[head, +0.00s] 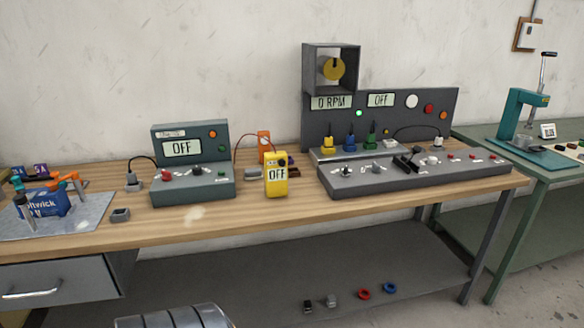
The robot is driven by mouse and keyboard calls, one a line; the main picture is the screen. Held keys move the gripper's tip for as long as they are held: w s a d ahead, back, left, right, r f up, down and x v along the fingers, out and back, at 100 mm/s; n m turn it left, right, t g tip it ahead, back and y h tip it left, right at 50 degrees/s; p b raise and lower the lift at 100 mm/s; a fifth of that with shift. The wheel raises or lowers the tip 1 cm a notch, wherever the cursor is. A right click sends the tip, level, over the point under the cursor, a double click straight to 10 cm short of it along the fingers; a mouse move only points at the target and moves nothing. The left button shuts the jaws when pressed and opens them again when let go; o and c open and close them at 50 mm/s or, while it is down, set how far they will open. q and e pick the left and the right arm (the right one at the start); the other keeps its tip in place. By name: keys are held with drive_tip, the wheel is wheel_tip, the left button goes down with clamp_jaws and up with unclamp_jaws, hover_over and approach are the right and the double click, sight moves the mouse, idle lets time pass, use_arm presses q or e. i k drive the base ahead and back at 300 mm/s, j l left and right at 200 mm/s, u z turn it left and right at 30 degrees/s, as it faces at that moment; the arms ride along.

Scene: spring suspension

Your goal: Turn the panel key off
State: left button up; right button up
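The large grey control panel (450,104) stands at the back right of the wooden bench. Its displays read "0 RPM" and "OFF", and a small green light (359,113) glows below them. A sloped console (420,180) in front of it carries a lever at its left, a black part (405,162) in the middle, a white knob and several small red buttons. The panel key is too small to single out among these controls, so I cannot tell its position. Neither gripper shows in the head view.
A smaller grey box (205,190) reading "OFF" stands left of a yellow meter (276,180) also reading "OFF". Yellow, blue and green plugs stand before the panel. A blue box (45,202) and tools lie at the left. The front strip of the bench is mostly clear.

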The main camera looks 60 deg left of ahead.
sight(346, 174)
drive_tip(key=u, duration=1.55)
